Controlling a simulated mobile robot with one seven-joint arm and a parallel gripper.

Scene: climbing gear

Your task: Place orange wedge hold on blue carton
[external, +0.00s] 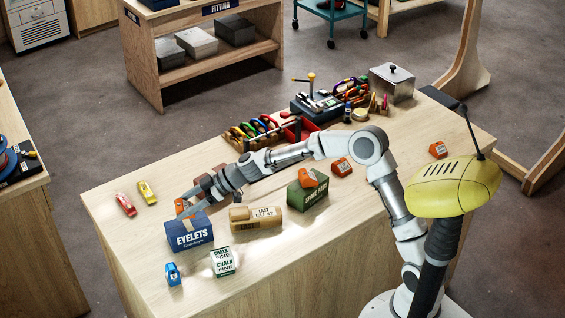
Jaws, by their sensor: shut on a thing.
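The blue carton (189,234), marked EYELETS, stands upright near the front left of the bench. My gripper (187,207) reaches in from the right, just above or behind the carton's top edge. It is shut on an orange hold (180,206), which shows partly between the dark fingers. The fingers hide much of this hold, so its full shape is unclear. I cannot tell whether it touches the carton. Other orange holds sit on the green box (307,177), behind that box (341,167) and at the far right (438,149).
Right of the carton are a tan LAST box (256,219) and a green box (309,194). A chalk box (222,262) and blue item (173,273) stand in front. Red (125,204) and yellow (147,191) items lie left. A gear tray (253,131) stands behind my arm.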

